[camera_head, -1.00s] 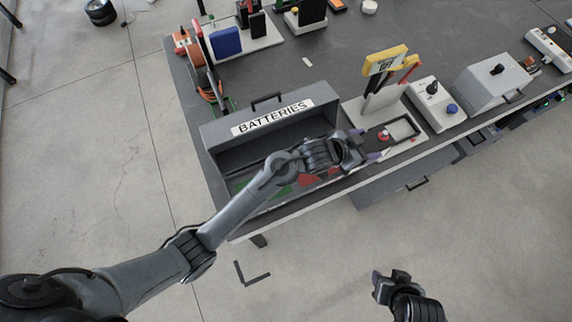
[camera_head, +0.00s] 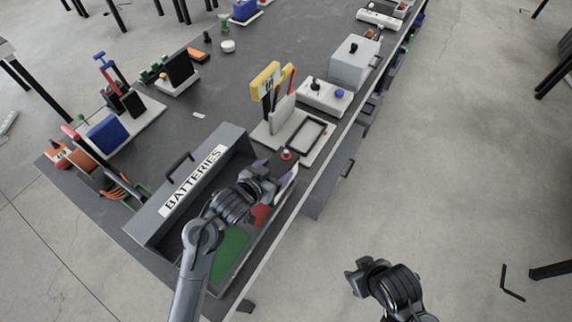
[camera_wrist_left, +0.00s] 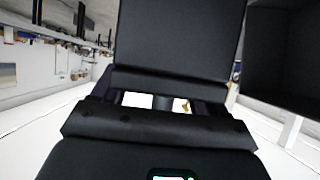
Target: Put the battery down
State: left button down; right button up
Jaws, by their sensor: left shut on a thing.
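My left gripper (camera_head: 272,172) is over the right end of the grey bin (camera_head: 172,226) labelled BATTERIES, close to the white panel with a red button. In the left wrist view a dark flat-faced block, which I take for the battery (camera_wrist_left: 180,40), fills the space between the fingers; the gripper is shut on it. In the head view the hand largely hides the battery, and I cannot tell if it touches a surface. My right gripper (camera_head: 362,275) hangs over the floor, clear of the table; its finger gap is unclear.
Green (camera_head: 232,245) and red (camera_head: 260,215) areas show at the bin's open front. Tools and a blue box (camera_head: 107,133) stand at the left.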

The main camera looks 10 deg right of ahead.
pick_arm(q)
jog(key=a+f+b, duration=0.1)
jog(key=a+f, duration=0.5)
jog(key=f, duration=0.1)
dwell(0.6)
jog(key=shift+c, duration=2.4)
grip_release()
jog(key=shift+s+a+f, duration=0.1)
jog(key=shift+s+f, duration=0.05)
jog(key=shift+f, duration=0.35)
jog(key=o, duration=0.5)
jog(key=shift+c, duration=0.2)
jog(key=shift+r, duration=0.15)
